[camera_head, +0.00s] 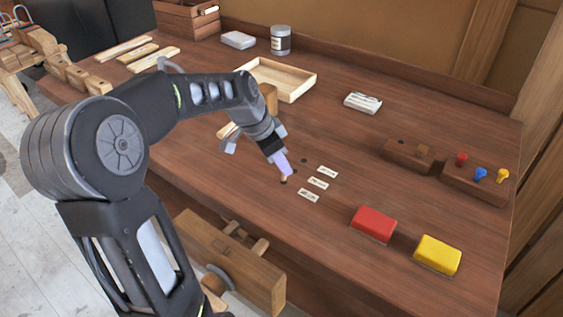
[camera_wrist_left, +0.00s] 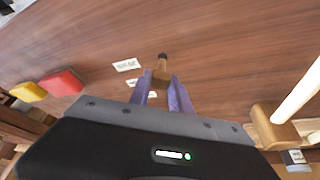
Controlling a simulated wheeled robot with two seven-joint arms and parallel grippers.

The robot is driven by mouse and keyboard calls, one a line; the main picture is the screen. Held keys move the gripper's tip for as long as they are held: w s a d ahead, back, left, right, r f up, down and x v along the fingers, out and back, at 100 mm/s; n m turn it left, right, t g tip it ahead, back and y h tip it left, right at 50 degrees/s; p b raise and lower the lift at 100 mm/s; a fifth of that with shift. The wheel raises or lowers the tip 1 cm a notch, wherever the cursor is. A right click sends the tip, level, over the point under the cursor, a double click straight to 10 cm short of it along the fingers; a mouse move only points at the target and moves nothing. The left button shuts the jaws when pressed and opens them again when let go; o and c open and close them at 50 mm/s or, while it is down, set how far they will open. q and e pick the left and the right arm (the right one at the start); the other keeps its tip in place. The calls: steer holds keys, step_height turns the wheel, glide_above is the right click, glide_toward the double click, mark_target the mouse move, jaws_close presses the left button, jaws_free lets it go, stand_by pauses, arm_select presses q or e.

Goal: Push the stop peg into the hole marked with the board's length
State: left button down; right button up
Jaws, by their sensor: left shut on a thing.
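My left gripper (camera_head: 285,164) is shut on a small wooden stop peg (camera_head: 283,180), held just at the bench top. In the left wrist view the peg (camera_wrist_left: 160,77) stands between the purple fingers (camera_wrist_left: 162,86). One dark hole (camera_head: 304,160) shows in the bench behind the gripper; a dark hole or spot (camera_wrist_left: 163,56) shows beyond the peg in the wrist view. Three paper labels lie right of the gripper: far (camera_head: 327,172), middle (camera_head: 318,183) and near (camera_head: 308,195). Their writing is too small to read. Whether the peg's tip is in a hole cannot be told. My right gripper is not in view.
A red block (camera_head: 374,224) and a yellow block (camera_head: 438,255) lie to the right. A shallow wooden tray (camera_head: 300,88) stands behind my arm. A rack with coloured pegs (camera_head: 475,184) stands far right. A vise (camera_head: 228,262) is on the front edge.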

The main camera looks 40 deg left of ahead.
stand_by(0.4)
arm_select(q)
steer(key=shift+f+b, duration=0.4)
steer(key=shift+f+b, duration=0.65)
steer(key=shift+f, duration=0.1)
stand_by(0.4)
steer(key=c, duration=1.1)
jaws_free()
steer(key=shift+r, duration=0.1)
step_height(320, 180, up, 8)
steer(key=p, duration=0.5)
